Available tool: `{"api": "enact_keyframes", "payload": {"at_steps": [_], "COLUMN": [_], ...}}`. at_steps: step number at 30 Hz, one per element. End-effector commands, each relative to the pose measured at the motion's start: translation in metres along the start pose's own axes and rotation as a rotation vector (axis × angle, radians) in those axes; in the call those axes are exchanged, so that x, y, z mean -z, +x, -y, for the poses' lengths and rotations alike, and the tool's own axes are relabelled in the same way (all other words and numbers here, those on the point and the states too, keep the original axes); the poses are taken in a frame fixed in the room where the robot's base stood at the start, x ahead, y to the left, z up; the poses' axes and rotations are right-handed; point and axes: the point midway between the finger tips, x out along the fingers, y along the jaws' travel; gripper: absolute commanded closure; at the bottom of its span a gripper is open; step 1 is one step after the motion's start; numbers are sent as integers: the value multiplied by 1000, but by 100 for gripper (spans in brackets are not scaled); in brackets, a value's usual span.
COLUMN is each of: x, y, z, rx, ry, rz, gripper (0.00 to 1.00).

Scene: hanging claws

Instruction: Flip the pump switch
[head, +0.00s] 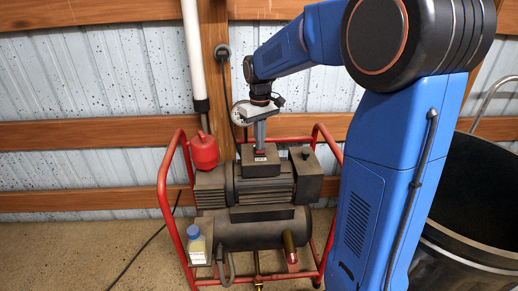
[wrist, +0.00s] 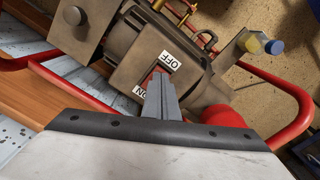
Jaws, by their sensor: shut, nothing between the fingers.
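The pump (head: 262,188) is a dark grey machine inside a red tube frame (head: 165,190). Its switch box (head: 262,170) is on top, and it fills the middle of the wrist view (wrist: 135,60). A small red switch (wrist: 152,77) sits between a white OFF label (wrist: 169,61) and a white ON label (wrist: 139,92). My gripper (head: 260,146) points down at the box from above. In the wrist view its shut fingers (wrist: 157,80) are right at the switch and partly hide it. I cannot tell whether they touch, or which way the switch is set.
A red funnel-like part (head: 204,150) stands at the pump's left top. A bottle with a blue cap (head: 196,245) is at the lower left. A large black bin (head: 470,215) stands at the right. A wall with wooden beams (head: 90,135) is close behind.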

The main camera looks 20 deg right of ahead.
Motion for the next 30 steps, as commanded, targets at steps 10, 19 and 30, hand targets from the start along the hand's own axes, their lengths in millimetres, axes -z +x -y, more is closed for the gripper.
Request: {"api": "enact_keyframes", "payload": {"at_steps": [10, 19, 30], "x": [0, 0, 0], "y": [4, 8, -8], "z": [0, 0, 0], "rx": [0, 0, 0], "ry": [0, 0, 0], "rz": [0, 0, -1], "gripper": [100, 100, 100]}}
